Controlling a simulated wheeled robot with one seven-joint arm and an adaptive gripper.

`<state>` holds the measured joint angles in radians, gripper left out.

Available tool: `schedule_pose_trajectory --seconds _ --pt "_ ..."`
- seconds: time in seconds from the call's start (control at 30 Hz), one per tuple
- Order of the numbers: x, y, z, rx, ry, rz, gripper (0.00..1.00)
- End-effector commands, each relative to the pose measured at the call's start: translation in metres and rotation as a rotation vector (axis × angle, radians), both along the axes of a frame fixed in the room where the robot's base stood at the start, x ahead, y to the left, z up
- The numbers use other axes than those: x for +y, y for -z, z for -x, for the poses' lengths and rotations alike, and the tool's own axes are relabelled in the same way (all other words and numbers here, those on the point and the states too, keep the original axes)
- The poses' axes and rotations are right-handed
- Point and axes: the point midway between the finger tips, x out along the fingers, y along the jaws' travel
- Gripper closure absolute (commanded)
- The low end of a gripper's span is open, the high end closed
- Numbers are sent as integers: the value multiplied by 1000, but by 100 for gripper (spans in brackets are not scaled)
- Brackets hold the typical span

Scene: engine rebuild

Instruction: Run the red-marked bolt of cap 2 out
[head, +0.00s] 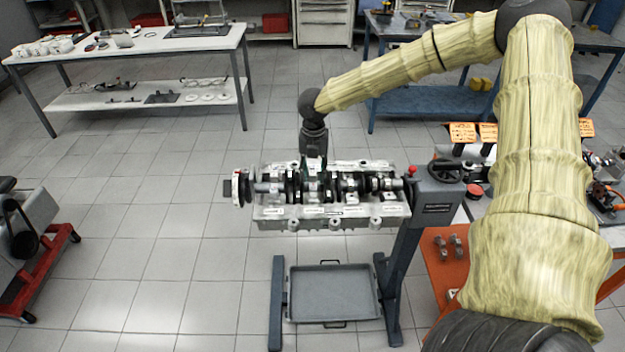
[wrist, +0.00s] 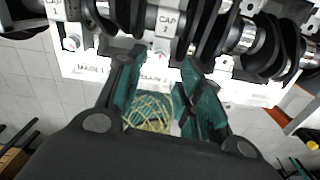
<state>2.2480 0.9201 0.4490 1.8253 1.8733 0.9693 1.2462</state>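The engine block (head: 335,222) hangs on a stand with the crankshaft and its bearing caps facing up. In the wrist view, the cap labelled CAP 2 (wrist: 165,24) is at the top centre, just beyond my fingertips. A small reddish mark (wrist: 160,54) shows below that label, between the fingertips; I cannot make out the bolt head itself. My gripper (wrist: 162,62) is open, with its two teal-lined fingers apart on either side of the mark. No held object shows between them. In the head view my gripper (head: 314,162) points down at the crankshaft's middle and partly hides the caps.
Dark crankshaft webs (wrist: 245,35) stand close on both sides of the fingers. The stand's post (head: 408,250) and handwheel (head: 446,170) are right of the block. A grey tray (head: 330,308) lies below. An orange-topped table (head: 440,275) is at the right.

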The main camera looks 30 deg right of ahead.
Motion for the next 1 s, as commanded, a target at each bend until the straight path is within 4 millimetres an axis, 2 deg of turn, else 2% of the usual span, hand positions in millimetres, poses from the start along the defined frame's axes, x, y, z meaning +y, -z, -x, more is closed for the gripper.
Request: schedule_pose_trajectory --seconds 0.2,0.4,0.83,0.87,1.0 --pt "1 25 0 2 -2 1 63" --pt "2 41 -1 2 -4 1 63" --pt "2 47 -1 -1 -4 1 63" --pt "2 47 -1 -1 -4 1 65" --pt "2 47 -1 -1 -4 1 91"
